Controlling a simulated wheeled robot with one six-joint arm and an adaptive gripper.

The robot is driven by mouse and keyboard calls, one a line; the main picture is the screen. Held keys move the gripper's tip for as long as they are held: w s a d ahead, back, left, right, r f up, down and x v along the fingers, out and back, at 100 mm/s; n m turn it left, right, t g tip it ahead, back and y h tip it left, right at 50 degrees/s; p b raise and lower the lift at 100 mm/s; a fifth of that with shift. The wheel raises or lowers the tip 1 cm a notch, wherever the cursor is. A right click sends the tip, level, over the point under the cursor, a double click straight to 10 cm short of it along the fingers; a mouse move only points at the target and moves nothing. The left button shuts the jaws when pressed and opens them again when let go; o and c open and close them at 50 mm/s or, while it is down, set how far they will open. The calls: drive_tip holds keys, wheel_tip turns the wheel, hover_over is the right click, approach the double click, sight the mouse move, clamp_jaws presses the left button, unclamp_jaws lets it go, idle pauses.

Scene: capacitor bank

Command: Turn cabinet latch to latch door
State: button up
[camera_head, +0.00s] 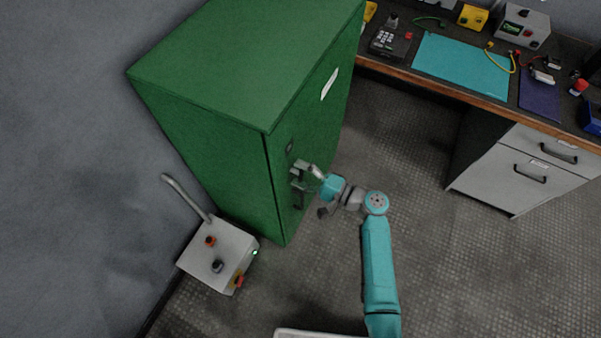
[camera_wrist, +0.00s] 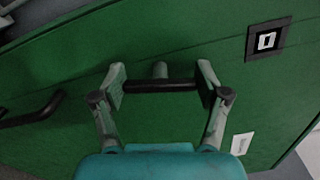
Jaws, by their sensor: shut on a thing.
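The green cabinet (camera_head: 235,55) stands against the wall in the head view, and its door (camera_head: 318,120) looks closed. The latch (camera_wrist: 160,86) is a black bar on a round grey stub, lying nearly level across the wrist picture. My gripper (camera_wrist: 162,88) is shut on the latch, with one finger pad at each end of the bar. In the head view my gripper (camera_head: 305,174) is at the door front and mostly hides the latch.
A black door handle (camera_wrist: 34,110) is left of the latch in the wrist view. A grey control box (camera_head: 218,256) stands beside the cabinet. A workbench (camera_head: 480,85) with drawers is at right; the floor between is clear.

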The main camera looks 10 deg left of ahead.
drive_tip(key=shift+n, duration=1.3)
drive_tip(key=shift+f, duration=0.1)
drive_tip(key=o, duration=1.2)
drive_tip(key=v, duration=1.2)
